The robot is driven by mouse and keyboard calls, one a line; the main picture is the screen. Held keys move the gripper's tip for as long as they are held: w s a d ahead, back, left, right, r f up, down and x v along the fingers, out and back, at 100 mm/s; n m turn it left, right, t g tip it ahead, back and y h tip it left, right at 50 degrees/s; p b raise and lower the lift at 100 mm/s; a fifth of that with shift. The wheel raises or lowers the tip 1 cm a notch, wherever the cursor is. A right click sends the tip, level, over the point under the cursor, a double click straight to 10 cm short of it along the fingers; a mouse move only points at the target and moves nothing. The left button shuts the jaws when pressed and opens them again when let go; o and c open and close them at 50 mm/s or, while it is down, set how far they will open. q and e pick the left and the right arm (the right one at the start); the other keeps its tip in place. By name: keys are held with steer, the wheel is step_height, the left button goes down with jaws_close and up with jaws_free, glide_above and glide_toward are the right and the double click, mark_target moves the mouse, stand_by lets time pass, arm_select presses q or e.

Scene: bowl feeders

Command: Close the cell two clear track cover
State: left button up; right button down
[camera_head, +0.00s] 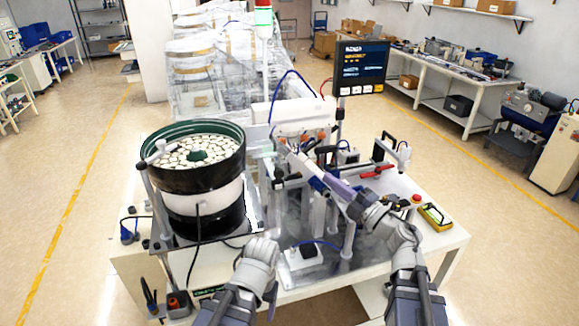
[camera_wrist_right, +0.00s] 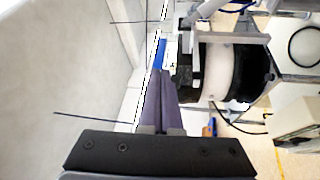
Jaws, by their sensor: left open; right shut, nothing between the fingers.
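The cell's track area (camera_head: 285,150) lies right of the black and white bowl feeder (camera_head: 195,195). I cannot clearly make out the clear track cover or its angle among the pale parts there. My right gripper (camera_head: 318,182) reaches in from the lower right, with purple fingers and blue tips. It is shut and empty, its tips close to a pale bar (camera_head: 298,163); I cannot tell whether they touch. In the right wrist view the shut fingers (camera_wrist_right: 160,58) point at pale parts beside the feeder. My left gripper (camera_head: 258,252) is low at the table's front, open, its fingers hard to see.
The bowl feeder, full of pale parts, also shows in the right wrist view (camera_wrist_right: 222,72). A monitor (camera_head: 362,68) stands behind the cell. A red button (camera_head: 417,198) and a yellow meter (camera_head: 436,216) lie at the right. Free floor surrounds the table.

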steer(key=s+a+n+g+y+p, duration=0.1)
steer(key=s+n+g+y+p, duration=0.15)
steer(key=s+n+g, duration=0.3)
steer(key=g, duration=0.1)
glide_toward(276, 176)
steer(key=a, duration=0.4)
arm_select(q)
steer(key=shift+r, duration=1.55)
arm_select(e)
steer(key=shift+w+a+f+y, duration=0.15)
steer(key=shift+w+a, duration=0.15)
steer(key=shift+w, duration=0.45)
steer(key=shift+w+a+y, duration=0.1)
steer(key=shift+w+a, duration=0.2)
steer(key=shift+w, duration=0.5)
steer(key=shift+w, duration=0.1)
steer(key=w+a, duration=0.1)
steer(key=w, duration=0.3)
steer(key=w+a, duration=0.1)
steer(key=w, duration=0.3)
steer(key=w+a, duration=0.1)
steer(key=w, duration=0.3)
arm_select(q)
steer(key=shift+s+d, duration=0.1)
steer(key=shift+s, duration=0.05)
arm_select(e)
steer(key=shift+w, duration=0.1)
